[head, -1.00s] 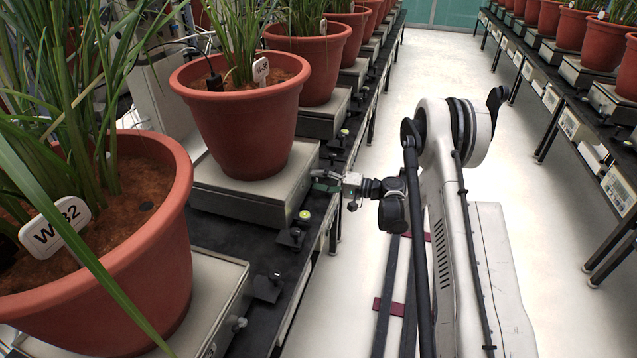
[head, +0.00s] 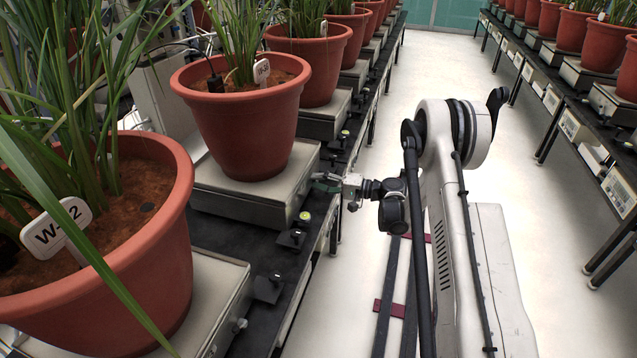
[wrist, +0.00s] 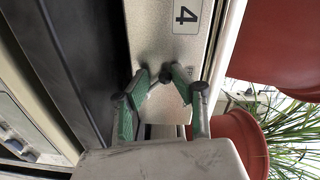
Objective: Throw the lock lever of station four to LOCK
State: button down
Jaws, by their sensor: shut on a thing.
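In the head view, my gripper (head: 326,183) is at the front edge of a silver scale (head: 250,196) bearing a potted plant (head: 240,125). The lever is too small to make out there.
A nearer pot (head: 110,260) stands on another scale at the left. Small dark fittings (head: 290,238) line the black bench edge. A second bench (head: 590,120) with pots runs along the right. The pale aisle floor (head: 420,75) between the benches is clear.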

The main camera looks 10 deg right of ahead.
aim_at(315, 171)
jog(key=m, duration=0.2)
jog(key=w+d+r+m, duration=0.1)
jog(key=m, duration=0.1)
jog(key=shift+w, duration=0.1)
jog(key=m, duration=0.3)
jog(key=w+m, duration=0.1)
jog(key=shift+d+r, duration=0.1)
jog(key=shift+d, duration=0.2)
jog(key=m, duration=0.3)
jog(key=w+m, duration=0.1)
jog(key=m, duration=0.1)
jog(key=shift+w+d, duration=0.1)
jog(key=shift+d, duration=0.3)
jog(key=shift+w+d+f+m+y, duration=0.1)
jog(key=shift+w+f+m, duration=0.05)
jog(key=shift+m, duration=0.55)
jog(key=shift+w+d+f+m+y, duration=0.1)
jog(key=shift+f+m, duration=0.1)
jog(key=shift+m, duration=0.5)
jog(key=shift+w+d+f+m+y, duration=0.1)
jog(key=shift+w+f+m, duration=0.05)
jog(key=shift+m, duration=0.55)
jog(key=shift+f, duration=0.1)
jog(key=c, duration=1.4)
grip_release()
